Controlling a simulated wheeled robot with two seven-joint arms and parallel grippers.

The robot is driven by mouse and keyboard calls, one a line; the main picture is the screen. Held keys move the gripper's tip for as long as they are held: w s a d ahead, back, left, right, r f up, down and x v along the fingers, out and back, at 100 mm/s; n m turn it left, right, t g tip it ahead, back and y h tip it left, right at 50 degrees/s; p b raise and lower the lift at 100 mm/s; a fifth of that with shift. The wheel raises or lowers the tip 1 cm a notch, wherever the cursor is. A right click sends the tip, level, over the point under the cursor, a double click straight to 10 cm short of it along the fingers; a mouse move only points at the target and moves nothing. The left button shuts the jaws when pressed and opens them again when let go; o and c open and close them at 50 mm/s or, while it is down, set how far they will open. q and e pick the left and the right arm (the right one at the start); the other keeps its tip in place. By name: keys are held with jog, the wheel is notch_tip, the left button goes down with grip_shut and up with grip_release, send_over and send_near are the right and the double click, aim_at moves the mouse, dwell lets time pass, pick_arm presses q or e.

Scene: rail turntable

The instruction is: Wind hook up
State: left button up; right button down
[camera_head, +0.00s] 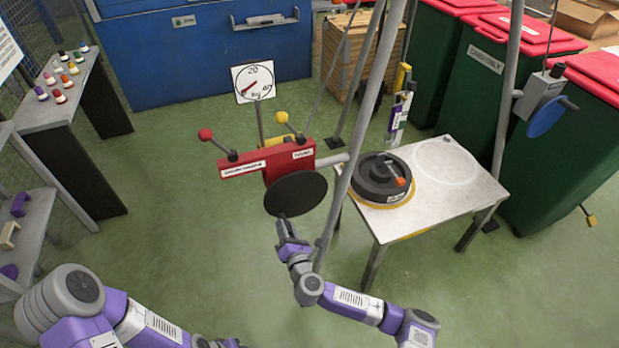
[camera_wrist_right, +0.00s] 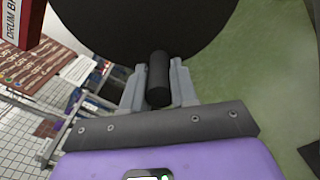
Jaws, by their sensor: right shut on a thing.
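The red winch housing (camera_head: 266,161) carries a large black disc (camera_head: 296,193) on its front. My right gripper (camera_head: 285,225) is at the disc's lower edge. In the right wrist view, its fingers (camera_wrist_right: 159,88) are shut on a short black handle (camera_wrist_right: 158,78) that stands out from the disc (camera_wrist_right: 140,25). A yellow block (camera_head: 402,75), possibly part of the hook, hangs above the table's back edge with a white and purple piece (camera_head: 397,120) below it. I cannot make out the hook's shape. My left arm enters at the lower left; its gripper is out of view.
A metal table (camera_head: 462,196) bears a black round weight (camera_head: 380,178) and has a bare ringed spot. Levers with red and yellow knobs and a dial (camera_head: 253,82) stand by the winch. A blue wheel (camera_head: 547,115) is at right. Grey poles cross the space. Green floor is clear in front.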

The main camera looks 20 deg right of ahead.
jog(key=shift+a+r+m, duration=0.3)
jog(key=shift+a+r, duration=0.05)
jog(key=shift+a, duration=0.1)
jog(key=shift+a+r+m, duration=0.4)
jog(key=shift+r+m, duration=0.2)
jog(key=shift+m, duration=0.3)
jog(key=shift+a+r+m, duration=0.35)
jog(key=shift+r+m, duration=0.25)
jog(key=shift+m, duration=0.3)
jog(key=c, duration=0.7)
grip_release()
jog(key=shift+f, duration=0.1)
jog(key=shift+d, duration=0.1)
jog(key=shift+f, duration=0.1)
